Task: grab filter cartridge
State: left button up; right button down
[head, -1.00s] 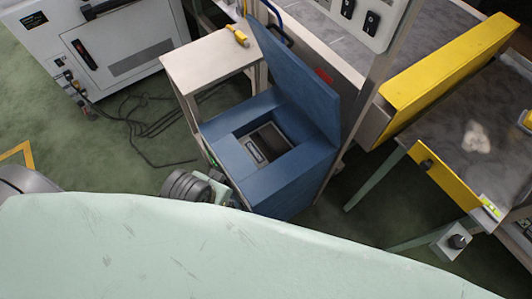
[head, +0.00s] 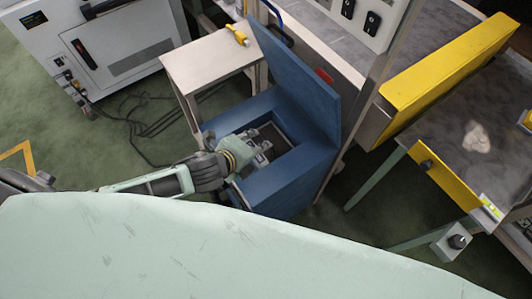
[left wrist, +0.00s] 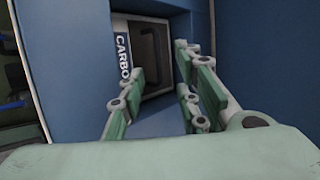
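In the head view part of the cartridge (head: 277,137) shows beside my gripper, which hides the rest. My left gripper (head: 264,152) reaches in from the left over the opening. In the left wrist view its fingers (left wrist: 160,88) are apart with nothing between them, and the cartridge lies beyond their tips. My right gripper is not in view.
The housing's raised blue lid (head: 298,75) stands behind the opening. A small pale table (head: 208,62) with a yellow item (head: 239,36) stands at the upper left of the housing. A yellow-sided conveyor (head: 445,65) is to the right. Cables lie on the green floor.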

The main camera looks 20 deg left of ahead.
aim_at(266, 140)
pick_arm(q)
jog(key=x, duration=0.7)
jog(key=shift+w+f, duration=0.1)
jog(key=shift+f, duration=0.2)
jog(key=shift+c, duration=0.5)
grip_shut()
jog(key=shift+r, duration=0.15)
